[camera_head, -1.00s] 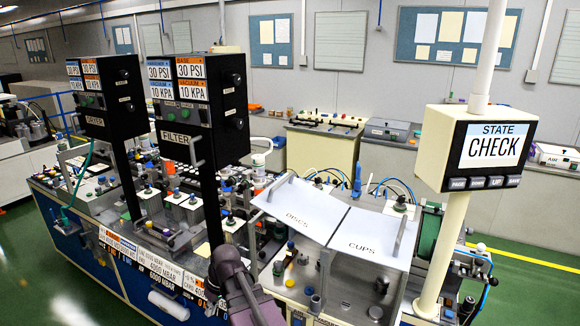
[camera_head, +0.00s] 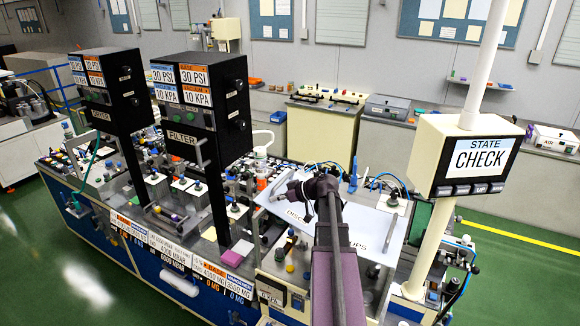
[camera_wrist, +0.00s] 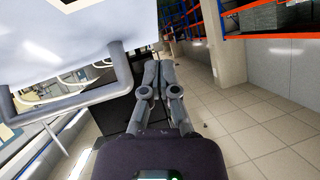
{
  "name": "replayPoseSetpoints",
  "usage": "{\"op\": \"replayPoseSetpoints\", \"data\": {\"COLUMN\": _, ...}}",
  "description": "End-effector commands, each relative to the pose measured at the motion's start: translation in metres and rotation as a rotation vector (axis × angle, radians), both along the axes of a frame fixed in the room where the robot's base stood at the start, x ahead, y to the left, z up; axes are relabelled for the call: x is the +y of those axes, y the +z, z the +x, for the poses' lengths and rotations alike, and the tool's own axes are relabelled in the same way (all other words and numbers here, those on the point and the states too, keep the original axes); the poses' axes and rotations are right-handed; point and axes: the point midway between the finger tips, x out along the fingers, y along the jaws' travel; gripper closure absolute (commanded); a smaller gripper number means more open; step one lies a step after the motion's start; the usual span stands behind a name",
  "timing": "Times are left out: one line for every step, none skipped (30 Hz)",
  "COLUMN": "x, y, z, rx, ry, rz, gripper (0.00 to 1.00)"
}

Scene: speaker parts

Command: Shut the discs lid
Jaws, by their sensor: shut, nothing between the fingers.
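The discs lid (camera_head: 272,205) is a white panel at the middle of the bench in the head view, raised above the parts below it. My arm covers part of it and its label. The cups lid (camera_head: 388,213) is a similar white panel to its right. My gripper (camera_head: 284,190) is over the discs lid, shut and empty. In the wrist view my gripper (camera_wrist: 158,75) has its fingers together, beside a pale panel (camera_wrist: 75,25) with a grey bar handle (camera_wrist: 75,100). The fingers appear apart from the handle. I cannot tell which lid this panel is.
A pole with a STATE CHECK display (camera_head: 480,155) stands to the right. Black gauge boxes (camera_head: 205,100) on posts stand to the left. Small knobs and bottles crowd the bench in front of the lids. Green floor (camera_head: 520,275) is free at the right.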

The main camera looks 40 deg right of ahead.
Motion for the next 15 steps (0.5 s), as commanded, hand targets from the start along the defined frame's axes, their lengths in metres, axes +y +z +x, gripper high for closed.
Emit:
{"op": "replayPoseSetpoints", "data": {"x": -0.021, "y": 0.017, "z": -0.002, "rx": -0.043, "ry": -0.017, "rz": -0.004, "gripper": 1.00}}
{"op": "replayPoseSetpoints", "data": {"x": -0.031, "y": 0.023, "z": -0.004, "rx": -0.072, "ry": -0.026, "rz": -0.007, "gripper": 1.00}}
{"op": "replayPoseSetpoints", "data": {"x": -0.044, "y": 0.032, "z": -0.007, "rx": -0.109, "ry": -0.038, "rz": -0.013, "gripper": 1.00}}
{"op": "replayPoseSetpoints", "data": {"x": -0.055, "y": 0.038, "z": -0.010, "rx": -0.137, "ry": -0.048, "rz": -0.018, "gripper": 1.00}}
{"op": "replayPoseSetpoints", "data": {"x": -0.065, "y": 0.043, "z": -0.012, "rx": -0.165, "ry": -0.057, "rz": -0.024, "gripper": 1.00}}
{"op": "replayPoseSetpoints", "data": {"x": -0.078, "y": 0.050, "z": -0.016, "rx": -0.201, "ry": -0.070, "rz": -0.032, "gripper": 1.00}}
{"op": "replayPoseSetpoints", "data": {"x": -0.087, "y": 0.055, "z": -0.019, "rx": -0.226, "ry": -0.078, "rz": -0.038, "gripper": 1.00}}
{"op": "replayPoseSetpoints", "data": {"x": -0.095, "y": 0.059, "z": -0.022, "rx": -0.249, "ry": -0.088, "rz": -0.044, "gripper": 1.00}}
{"op": "replayPoseSetpoints", "data": {"x": -0.105, "y": 0.065, "z": -0.026, "rx": -0.278, "ry": -0.098, "rz": -0.052, "gripper": 1.00}}
{"op": "replayPoseSetpoints", "data": {"x": -0.112, "y": 0.068, "z": -0.028, "rx": -0.298, "ry": -0.105, "rz": -0.058, "gripper": 1.00}}
{"op": "replayPoseSetpoints", "data": {"x": -0.119, "y": 0.071, "z": -0.031, "rx": -0.313, "ry": -0.113, "rz": -0.062, "gripper": 1.00}}
{"op": "replayPoseSetpoints", "data": {"x": -0.125, "y": 0.075, "z": -0.034, "rx": -0.335, "ry": -0.121, "rz": -0.069, "gripper": 1.00}}
{"op": "replayPoseSetpoints", "data": {"x": -0.130, "y": 0.077, "z": -0.036, "rx": -0.346, "ry": -0.125, "rz": -0.073, "gripper": 1.00}}
{"op": "replayPoseSetpoints", "data": {"x": -0.134, "y": 0.079, "z": -0.038, "rx": -0.357, "ry": -0.131, "rz": -0.078, "gripper": 1.00}}
{"op": "replayPoseSetpoints", "data": {"x": -0.138, "y": 0.081, "z": -0.040, "rx": -0.369, "ry": -0.136, "rz": -0.081, "gripper": 1.00}}
